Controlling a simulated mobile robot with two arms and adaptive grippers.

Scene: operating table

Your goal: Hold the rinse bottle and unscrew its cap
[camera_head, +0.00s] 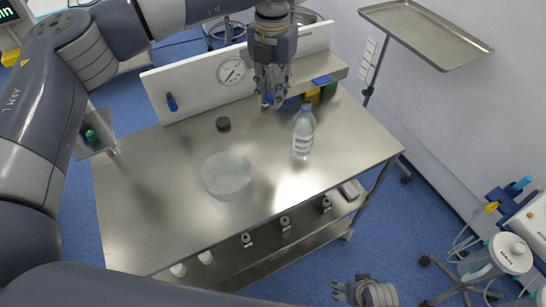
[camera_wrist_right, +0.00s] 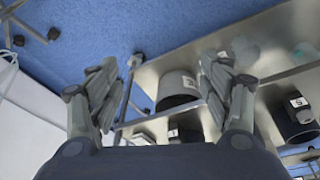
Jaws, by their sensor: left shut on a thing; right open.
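The rinse bottle (camera_head: 302,136), clear with a pale label, stands upright on the right part of the steel table (camera_head: 150,205). My right gripper (camera_head: 350,290) is low in front of the table, open and empty. Its spread fingers also show in the right wrist view (camera_wrist_right: 165,75).
A clear bowl (camera_head: 226,177) and a small dark round piece (camera_head: 223,124) are on the table. A back panel with a gauge (camera_head: 231,70) stands behind. Several small items lie on the lower shelf (camera_head: 262,262). A tray stand (camera_head: 428,33) is at the back right.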

